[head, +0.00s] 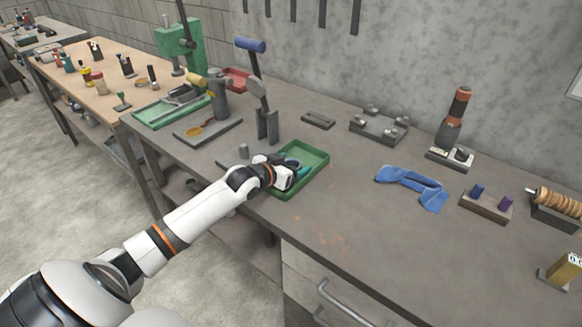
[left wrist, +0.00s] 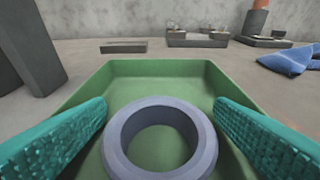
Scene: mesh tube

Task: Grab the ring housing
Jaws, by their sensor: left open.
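The ring housing (left wrist: 116,146) is a thick grey-purple ring lying in a green tray (left wrist: 160,69), seen in the left wrist view. My left gripper (left wrist: 160,130) is open, with its teal textured fingers apart on the left and right of the ring. I see a gap between each finger and the ring. In the head view my left gripper (head: 293,170) is over the green tray (head: 315,172), and the hand hides most of the ring. My right gripper is in neither view.
A blue cloth (head: 412,185) lies right of the tray. A dark block (head: 318,120) and a grey fixture (head: 379,125) stand behind it. Left of the tray is an upright grey stand (head: 267,127). The bench front right of the tray is clear.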

